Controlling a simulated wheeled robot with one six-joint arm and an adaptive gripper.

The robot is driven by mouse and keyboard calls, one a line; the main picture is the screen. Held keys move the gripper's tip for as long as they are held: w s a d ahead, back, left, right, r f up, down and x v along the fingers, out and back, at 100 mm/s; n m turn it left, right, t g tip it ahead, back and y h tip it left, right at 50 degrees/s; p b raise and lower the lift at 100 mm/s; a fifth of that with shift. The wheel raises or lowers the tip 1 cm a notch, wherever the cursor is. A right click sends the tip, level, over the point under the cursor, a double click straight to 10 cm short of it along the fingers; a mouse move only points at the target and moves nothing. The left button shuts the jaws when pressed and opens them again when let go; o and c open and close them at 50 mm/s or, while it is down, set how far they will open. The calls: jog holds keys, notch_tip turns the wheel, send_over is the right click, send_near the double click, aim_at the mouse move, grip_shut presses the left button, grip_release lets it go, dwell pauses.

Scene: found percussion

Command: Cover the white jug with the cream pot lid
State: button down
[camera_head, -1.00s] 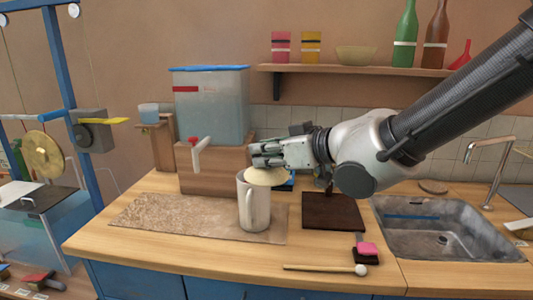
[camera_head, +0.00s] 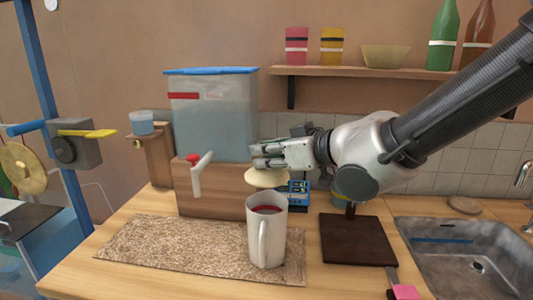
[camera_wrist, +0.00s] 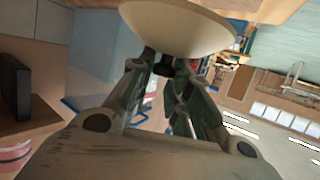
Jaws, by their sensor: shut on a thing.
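The white jug (camera_head: 262,240) stands upright on the mottled mat, its handle toward the camera. Its mouth is uncovered and dark red shows inside. My gripper (camera_head: 258,158) is shut on the cream pot lid (camera_head: 267,178), which it holds above and slightly behind the jug in the picture, apart from its rim. In the wrist view the lid (camera_wrist: 180,28) is a pale round dish at the fingertips.
A mottled mat (camera_head: 150,247) lies on the wooden counter. A clear tank (camera_head: 212,115) with a blue lid and a tap (camera_head: 198,175) stands behind on a wooden block. A dark board (camera_head: 357,239) and the sink (camera_head: 465,255) are on the right.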

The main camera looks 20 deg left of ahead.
aim_at(284, 182)
jog(key=shift+f, duration=2.9)
jog(key=shift+f, duration=0.45)
jog(key=c, duration=1.3)
grip_release()
jog(key=shift+o, duration=0.2)
jog(key=v, duration=0.7)
jog(key=shift+d+r, duration=0.1)
jog(key=shift+d, duration=0.15)
jog(key=shift+d, duration=0.1)
